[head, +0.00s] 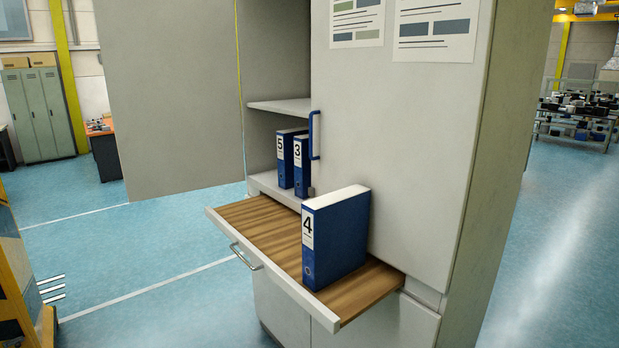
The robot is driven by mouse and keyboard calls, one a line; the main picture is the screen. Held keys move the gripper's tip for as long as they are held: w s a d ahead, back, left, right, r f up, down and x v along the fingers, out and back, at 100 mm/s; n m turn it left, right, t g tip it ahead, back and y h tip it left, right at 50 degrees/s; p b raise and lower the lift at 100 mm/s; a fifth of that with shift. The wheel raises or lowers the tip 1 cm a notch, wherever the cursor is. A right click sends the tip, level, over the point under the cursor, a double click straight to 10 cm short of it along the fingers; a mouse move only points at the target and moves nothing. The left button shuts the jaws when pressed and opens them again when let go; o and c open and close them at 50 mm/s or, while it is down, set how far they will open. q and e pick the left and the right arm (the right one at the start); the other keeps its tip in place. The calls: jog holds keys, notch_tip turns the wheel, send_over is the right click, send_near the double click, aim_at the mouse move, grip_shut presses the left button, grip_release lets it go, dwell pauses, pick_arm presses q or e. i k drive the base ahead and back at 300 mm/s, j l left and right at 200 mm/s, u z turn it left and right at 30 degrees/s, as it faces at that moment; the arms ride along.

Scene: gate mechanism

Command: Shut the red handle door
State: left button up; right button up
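A grey cabinet (410,190) stands in the middle of the head view. Its left door (170,95) is swung wide open to the left, with a plain face toward me. No red handle shows on that face or elsewhere in view. The right door, with a blue handle (315,136), looks shut. Behind the open door's side, the compartment shows a shelf (283,106) and blue binders marked 5 (287,160) and 3 (302,165). Neither of my grippers is in view.
A wooden-bottomed drawer (265,222) with a metal handle (246,257) is pulled out below the doors. A blue binder marked 4 (340,235) stands upright on it. Open blue floor (150,245) lies to the left. Yellow equipment (20,285) stands at the left edge.

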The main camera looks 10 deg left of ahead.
aim_at(170, 67)
jog(key=i+j, duration=0.15)
jog(key=j, duration=0.2)
jog(key=i+j+z, duration=0.15)
jog(key=j, duration=0.15)
jog(key=i+j, duration=0.15)
jog(key=j, duration=0.2)
jog(key=i+j+z, duration=0.15)
jog(key=j, duration=0.25)
jog(key=i+j, duration=0.15)
jog(key=j, duration=0.2)
jog(key=i+j+z, duration=0.15)
jog(key=j, duration=0.2)
jog(key=i+j+z, duration=0.2)
jog(key=j+z, duration=0.2)
jog(key=j, duration=1)
jog(key=j+z, duration=0.35)
jog(key=j, duration=1)
jog(key=i+j, duration=0.05)
